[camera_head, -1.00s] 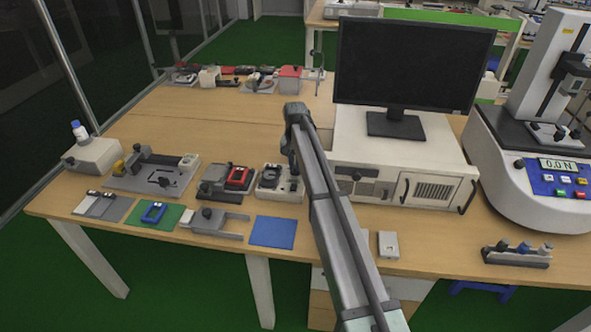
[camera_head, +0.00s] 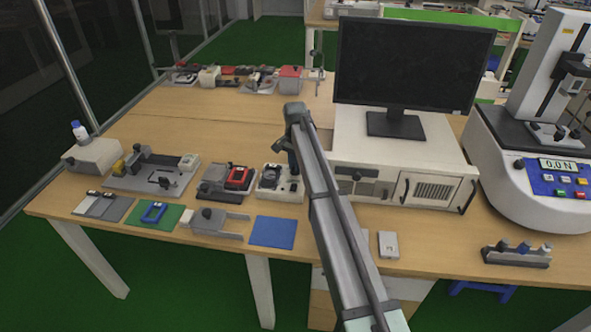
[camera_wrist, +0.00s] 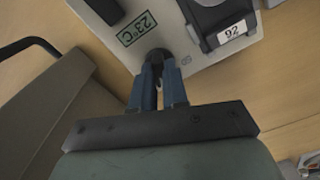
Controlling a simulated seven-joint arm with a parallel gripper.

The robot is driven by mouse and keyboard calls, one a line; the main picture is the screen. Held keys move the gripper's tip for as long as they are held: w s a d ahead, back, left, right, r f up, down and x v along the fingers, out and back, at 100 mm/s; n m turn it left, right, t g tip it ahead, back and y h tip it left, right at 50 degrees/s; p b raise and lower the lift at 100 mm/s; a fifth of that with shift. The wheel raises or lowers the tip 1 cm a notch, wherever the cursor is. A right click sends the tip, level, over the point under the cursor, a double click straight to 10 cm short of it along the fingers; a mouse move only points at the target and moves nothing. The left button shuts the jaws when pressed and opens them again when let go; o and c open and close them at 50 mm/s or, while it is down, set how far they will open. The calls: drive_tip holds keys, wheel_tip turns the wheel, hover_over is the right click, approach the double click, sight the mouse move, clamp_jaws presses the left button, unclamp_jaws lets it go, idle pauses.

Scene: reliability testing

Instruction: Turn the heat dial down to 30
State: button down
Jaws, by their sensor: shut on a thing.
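The heat dial is a small dark round knob (camera_wrist: 158,55) on a pale unit (camera_wrist: 184,66) in the wrist view. My gripper (camera_wrist: 161,68) has its two blue fingers closed around the knob. A green-framed label beside the knob reads 23°C (camera_wrist: 136,29). A white label (camera_wrist: 233,31) on the dark part of the unit reads 92. In the head view the pale unit (camera_head: 266,194) stands near the front of the bench, with my gripper (camera_head: 294,175) at its right side. My arm hides the dial there, and no dial marks can be read.
A fixture with a red part (camera_head: 238,177) stands just left of the unit. A white case (camera_head: 388,195) with a monitor (camera_head: 412,62) stands close on the right. A blue mat (camera_head: 273,232) lies in front. Open bench lies behind.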

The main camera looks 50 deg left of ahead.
drive_tip(key=shift+m, duration=3.7)
drive_tip(key=c, duration=1.3)
unclamp_jaws()
drive_tip(key=shift+r, duration=0.1)
drive_tip(key=shift+r, duration=2.15)
